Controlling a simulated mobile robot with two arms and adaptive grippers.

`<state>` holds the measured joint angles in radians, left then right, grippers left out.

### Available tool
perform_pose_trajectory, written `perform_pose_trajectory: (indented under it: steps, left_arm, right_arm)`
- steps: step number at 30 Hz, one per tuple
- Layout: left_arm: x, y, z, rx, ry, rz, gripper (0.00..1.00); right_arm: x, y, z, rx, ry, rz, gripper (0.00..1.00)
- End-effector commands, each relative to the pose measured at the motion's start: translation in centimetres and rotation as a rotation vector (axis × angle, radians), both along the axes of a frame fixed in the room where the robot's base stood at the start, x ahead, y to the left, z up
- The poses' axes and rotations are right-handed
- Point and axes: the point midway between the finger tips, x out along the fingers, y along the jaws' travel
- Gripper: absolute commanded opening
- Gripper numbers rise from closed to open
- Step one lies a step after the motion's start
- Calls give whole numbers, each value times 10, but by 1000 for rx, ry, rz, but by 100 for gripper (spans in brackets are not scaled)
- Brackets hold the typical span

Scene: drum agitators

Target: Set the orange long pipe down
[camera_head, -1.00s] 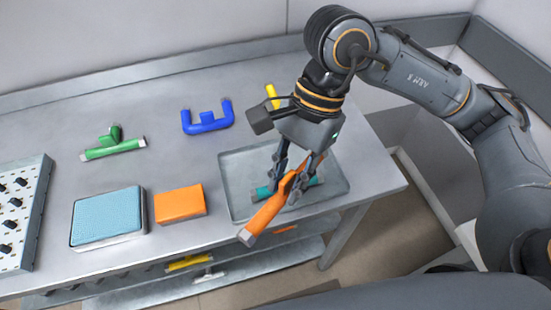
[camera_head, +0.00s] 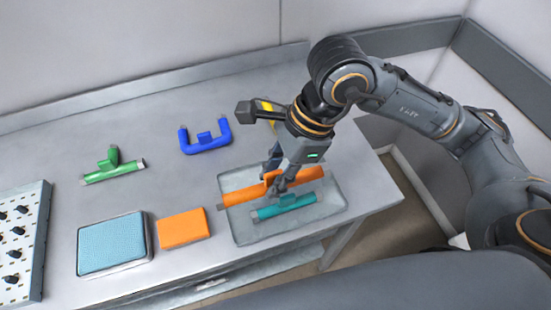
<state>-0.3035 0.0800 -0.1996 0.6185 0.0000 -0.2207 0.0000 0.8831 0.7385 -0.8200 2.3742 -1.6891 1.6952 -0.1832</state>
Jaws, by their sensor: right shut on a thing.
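The orange long pipe (camera_head: 247,194) lies across the grey tray (camera_head: 246,236), roughly level, with its left end reaching over the tray's left rim. My right gripper (camera_head: 274,184) is shut on the pipe near its middle, from above. Whether the pipe touches the tray floor, I cannot tell. A teal pipe (camera_head: 287,206) lies in the tray in front of the orange one. My left gripper is not in view.
A blue U-shaped pipe (camera_head: 190,148) and a green T-shaped pipe (camera_head: 100,175) lie on the table. A blue pad in a tray (camera_head: 110,241) and an orange block (camera_head: 184,228) stand left of the grey tray. A pegboard (camera_head: 20,240) is at far left.

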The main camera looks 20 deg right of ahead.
Motion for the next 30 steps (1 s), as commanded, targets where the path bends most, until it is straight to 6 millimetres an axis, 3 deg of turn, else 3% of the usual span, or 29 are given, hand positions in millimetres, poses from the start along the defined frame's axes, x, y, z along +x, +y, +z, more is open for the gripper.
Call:
perform_pose_trajectory:
  steps: [4, 12, 20, 25, 30]
  left_arm:
    - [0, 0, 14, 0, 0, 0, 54]
    - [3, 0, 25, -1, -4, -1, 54]
    - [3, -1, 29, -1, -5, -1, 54]
    - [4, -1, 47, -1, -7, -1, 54]
    - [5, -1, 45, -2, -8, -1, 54]
  right_arm:
    - [36, -13, -15, -1, 6, -6, 0]
    - [69, -23, -61, 1, 2, 0, 0]
    - [80, -28, -77, 0, 2, 1, 0]
    - [78, -27, -99, 1, 4, 2, 0]
    - [80, -27, -106, 2, -2, 2, 0]
